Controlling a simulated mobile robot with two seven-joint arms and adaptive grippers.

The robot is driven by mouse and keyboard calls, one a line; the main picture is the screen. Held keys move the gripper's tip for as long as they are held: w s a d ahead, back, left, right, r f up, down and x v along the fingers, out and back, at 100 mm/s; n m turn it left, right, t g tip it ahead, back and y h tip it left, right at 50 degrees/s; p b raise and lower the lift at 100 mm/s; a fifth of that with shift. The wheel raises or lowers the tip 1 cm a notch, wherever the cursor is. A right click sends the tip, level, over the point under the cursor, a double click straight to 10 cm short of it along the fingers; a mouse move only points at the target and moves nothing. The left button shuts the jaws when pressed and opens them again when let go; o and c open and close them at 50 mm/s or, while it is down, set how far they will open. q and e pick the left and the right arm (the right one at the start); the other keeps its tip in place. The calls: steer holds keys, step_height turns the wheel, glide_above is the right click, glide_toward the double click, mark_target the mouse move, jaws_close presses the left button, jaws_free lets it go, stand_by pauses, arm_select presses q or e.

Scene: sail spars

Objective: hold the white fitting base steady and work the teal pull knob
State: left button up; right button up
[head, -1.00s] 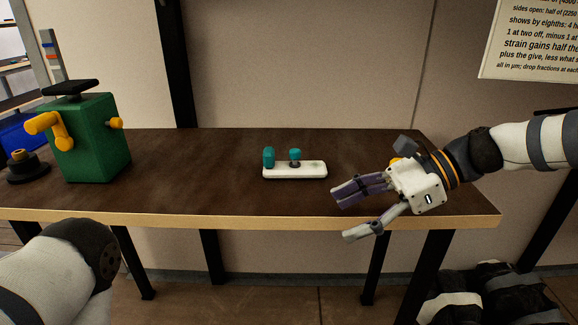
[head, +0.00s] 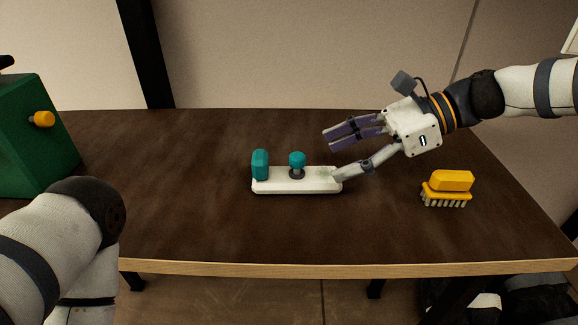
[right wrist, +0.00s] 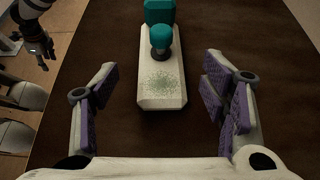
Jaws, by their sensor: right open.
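The white fitting base (head: 275,186) lies flat on the table in the head view. The round teal pull knob (head: 297,159) stands upright on a dark collar at its middle. My right gripper (head: 332,156) is open above the base's right end, one finger near that end; contact is unclear. In the right wrist view the base (right wrist: 160,90) extends between the spread fingers (right wrist: 160,76), with the knob (right wrist: 161,38) beyond the fingertips. My left gripper (right wrist: 38,42) shows small at that view's top left; its opening is unclear. It is hidden in the head view.
A taller teal block (head: 260,165) stands on the base's left end. A yellow brush (head: 450,187) lies to the right. A green box with a yellow knob (head: 30,140) stands at far left. The dark table (head: 190,225) is clear around the fitting.

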mark_target(300, 172)
steer(key=x, duration=0.6)
steer(key=shift+f+b, duration=0.1)
steer(key=shift+b, duration=0.3)
steer(key=shift+a+f, duration=0.3)
steer(key=shift+a, duration=0.25)
arm_select(q)
steer(key=shift+s+f, duration=0.6)
steer(key=shift+f, duration=0.1)
arm_select(e)
steer(key=shift+w, duration=0.1)
steer(key=c, duration=1.5)
jaws_close()
arm_select(q)
steer(key=shift+w+r, duration=0.1)
arm_select(e)
steer(key=shift+f, duration=0.1)
